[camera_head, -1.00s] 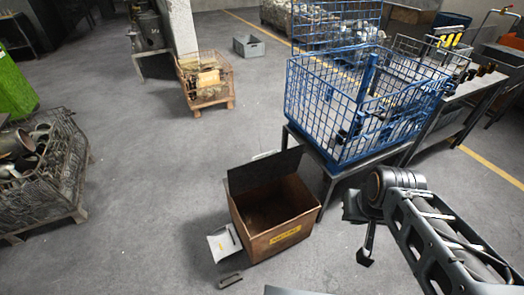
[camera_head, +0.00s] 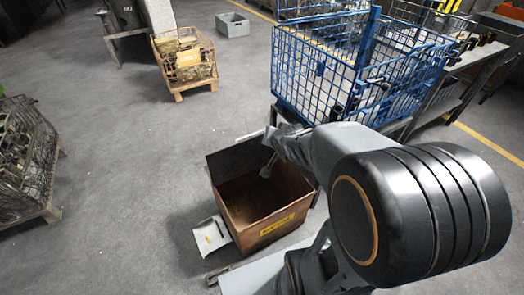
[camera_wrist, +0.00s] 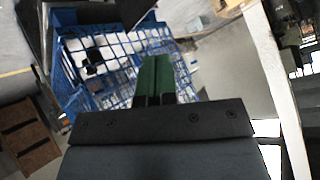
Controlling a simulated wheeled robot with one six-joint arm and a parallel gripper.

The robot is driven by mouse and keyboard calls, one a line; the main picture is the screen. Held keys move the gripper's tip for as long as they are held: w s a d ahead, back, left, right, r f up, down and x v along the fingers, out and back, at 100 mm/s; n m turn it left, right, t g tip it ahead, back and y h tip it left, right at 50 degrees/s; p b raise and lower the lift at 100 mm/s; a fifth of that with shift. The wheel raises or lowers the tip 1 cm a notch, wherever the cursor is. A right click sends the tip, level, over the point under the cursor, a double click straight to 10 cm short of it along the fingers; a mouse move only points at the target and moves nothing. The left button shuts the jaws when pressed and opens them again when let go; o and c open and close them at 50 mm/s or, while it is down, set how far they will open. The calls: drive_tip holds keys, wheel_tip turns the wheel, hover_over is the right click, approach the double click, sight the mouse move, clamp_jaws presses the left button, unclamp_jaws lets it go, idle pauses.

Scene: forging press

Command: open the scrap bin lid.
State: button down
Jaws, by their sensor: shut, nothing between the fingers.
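The scrap bin (camera_head: 285,222) is a rusty brown open-topped box with a yellow label on its front, standing on the floor at the centre of the head view. Its dark lid (camera_head: 232,160) stands raised at the back edge, so the inside shows. My gripper (camera_head: 266,172) is over the right back part of the bin, near the lid's right end; I cannot tell whether it touches the lid. In the wrist view the dark green fingers (camera_wrist: 155,80) are together with nothing between them. My arm hides part of the bin's right side.
A blue wire cage (camera_head: 315,75) on a stand is close behind and right of the bin. A light dustpan-like tray (camera_head: 211,236) lies at the bin's left. A wire basket (camera_head: 25,165) is at the far left. The floor between is clear.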

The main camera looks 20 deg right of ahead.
drive_tip(key=w+d+f+m+t+y+b, duration=0.1)
drive_tip(key=w+d+f+m+t+b, duration=0.1)
drive_tip(key=f+t+b, duration=0.3)
drive_tip(key=w+d+f+m+b, duration=0.2)
drive_tip(key=w+f+b, duration=0.1)
drive_tip(key=f, duration=0.4)
drive_tip(key=m+t+y+b, duration=0.3)
drive_tip(key=m+t+b, duration=0.2)
drive_tip(key=b, duration=0.1)
approach(262, 135)
drive_tip(key=shift+y, duration=0.3)
drive_tip(key=w+b, duration=0.1)
drive_tip(key=w, duration=0.1)
drive_tip(key=w+b, duration=0.1)
drive_tip(key=w, duration=0.2)
drive_tip(key=w+r+b, duration=0.1)
drive_tip(key=w, duration=0.1)
drive_tip(key=shift+w+a+r, duration=0.15)
drive_tip(key=shift+w+a, duration=0.1)
